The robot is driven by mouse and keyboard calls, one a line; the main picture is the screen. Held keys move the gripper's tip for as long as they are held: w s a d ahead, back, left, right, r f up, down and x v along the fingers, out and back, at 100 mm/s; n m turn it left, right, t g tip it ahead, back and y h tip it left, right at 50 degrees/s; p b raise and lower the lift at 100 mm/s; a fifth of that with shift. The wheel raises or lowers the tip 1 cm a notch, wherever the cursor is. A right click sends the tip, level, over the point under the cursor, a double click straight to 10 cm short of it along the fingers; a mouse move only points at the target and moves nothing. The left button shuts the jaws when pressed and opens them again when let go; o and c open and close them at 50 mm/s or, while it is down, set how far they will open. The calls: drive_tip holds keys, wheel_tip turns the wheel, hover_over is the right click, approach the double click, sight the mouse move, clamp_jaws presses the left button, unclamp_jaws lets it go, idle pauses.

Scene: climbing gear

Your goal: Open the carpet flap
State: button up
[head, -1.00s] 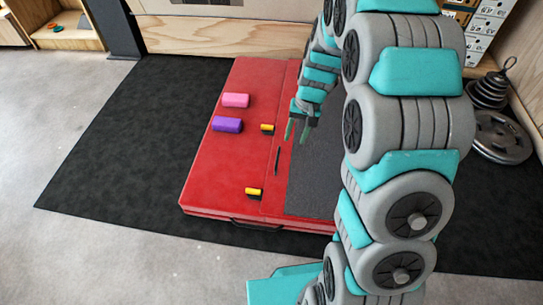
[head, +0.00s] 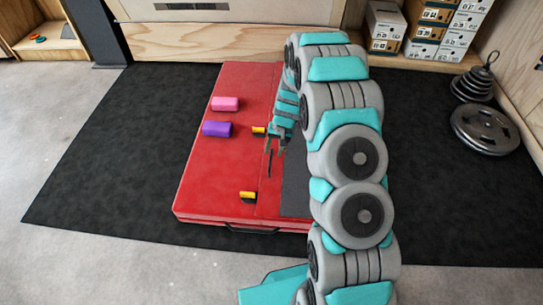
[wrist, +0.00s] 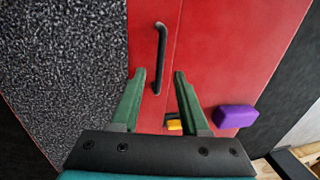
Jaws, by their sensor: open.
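The carpet flap (head: 296,190) is a dark grey sheet on the right half of a red mat (head: 215,180), lying flat and partly hidden by my arm. In the wrist view, the speckled carpet (wrist: 65,60) fills the left side. A black bar handle (wrist: 160,45) stands on the red strip beside the carpet's edge. My gripper (wrist: 160,72) is open and empty, with its green fingertips on either side of the handle in the picture. I cannot tell its height above it. In the head view, my gripper (head: 270,146) is just above the handle.
Yellow-and-black pieces (head: 247,195) sit on the red mat, one showing between my fingers in the wrist view (wrist: 174,125). A purple block (head: 217,129) and pink block (head: 225,103) lie to the left.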

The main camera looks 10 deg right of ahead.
sight(271, 159)
drive_tip(key=f, duration=0.4)
drive_tip(key=shift+w+a, duration=0.1)
drive_tip(key=shift+a, duration=0.25)
drive_tip(key=shift+c, duration=0.2)
clamp_jaws()
idle(0.9)
